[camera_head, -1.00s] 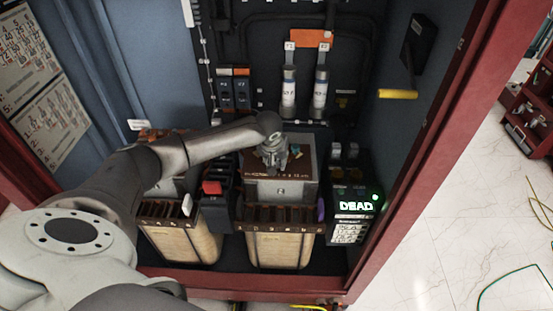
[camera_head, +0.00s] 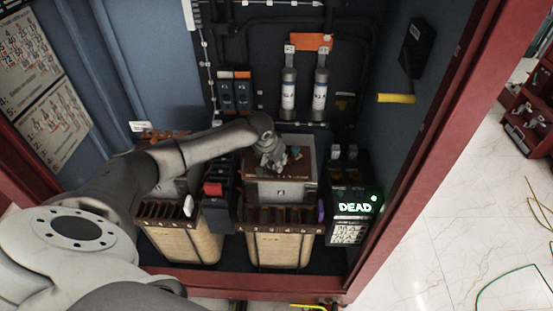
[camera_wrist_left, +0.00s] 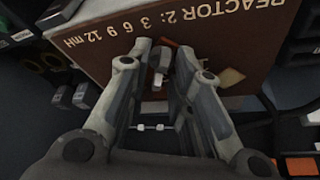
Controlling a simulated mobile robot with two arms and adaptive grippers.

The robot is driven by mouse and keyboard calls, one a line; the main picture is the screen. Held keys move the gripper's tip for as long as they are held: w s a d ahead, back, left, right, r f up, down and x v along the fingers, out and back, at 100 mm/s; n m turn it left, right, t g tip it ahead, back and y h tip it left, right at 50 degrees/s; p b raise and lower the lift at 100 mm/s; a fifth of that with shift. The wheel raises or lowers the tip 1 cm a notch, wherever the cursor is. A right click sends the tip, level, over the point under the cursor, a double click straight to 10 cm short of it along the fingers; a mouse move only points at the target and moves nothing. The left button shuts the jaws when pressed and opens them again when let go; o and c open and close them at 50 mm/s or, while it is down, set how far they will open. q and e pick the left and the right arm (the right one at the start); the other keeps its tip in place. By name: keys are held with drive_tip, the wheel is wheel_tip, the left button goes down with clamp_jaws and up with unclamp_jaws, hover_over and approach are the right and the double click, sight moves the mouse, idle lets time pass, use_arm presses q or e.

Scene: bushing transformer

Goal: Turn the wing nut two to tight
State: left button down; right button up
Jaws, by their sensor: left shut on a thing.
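My left gripper (camera_head: 274,165) reaches from the left into the cabinet and points down at the brown top of the middle unit (camera_head: 296,165). In the left wrist view, my left gripper (camera_wrist_left: 160,50) has its two fingers close on either side of a small grey wing nut (camera_wrist_left: 160,62) and is shut on it. The panel (camera_wrist_left: 120,50) there reads "REACTOR 2: 3 6 9 12 mH" upside down. The gripper hides most of the nut in the head view. My right gripper is not in view.
A black device (camera_head: 352,207) showing "DEAD" stands right of the middle unit. A red-topped black switch (camera_head: 212,190) stands left of it. Two white fuses (camera_head: 289,90) are on the back wall. A yellow handle (camera_head: 396,98) juts from the right wall.

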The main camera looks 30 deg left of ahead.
use_arm(q)
drive_tip(key=m+h, duration=0.1)
drive_tip(key=m, duration=0.1)
drive_tip(key=shift+a+m, duration=0.1)
drive_tip(key=shift+m, duration=0.3)
drive_tip(key=m+h+b, duration=0.1)
drive_tip(key=m, duration=0.1)
drive_tip(key=shift+w+f+m, duration=0.1)
drive_tip(key=shift+f+m, duration=0.05)
drive_tip(key=shift+m, duration=0.25)
drive_tip(key=m+g+h+b, duration=0.1)
drive_tip(key=m+b, duration=0.2)
drive_tip(key=shift+a, duration=0.1)
drive_tip(key=shift+m+g+h+b, duration=0.65)
drive_tip(key=shift+m+b, duration=0.6)
drive_tip(key=shift+m, duration=0.65)
drive_tip(key=c, duration=1.6)
unclamp_jaws()
drive_tip(key=shift+r, duration=0.2)
drive_tip(key=v, duration=1.1)
drive_tip(key=shift+a+r, duration=0.2)
drive_tip(key=shift+r, duration=0.15)
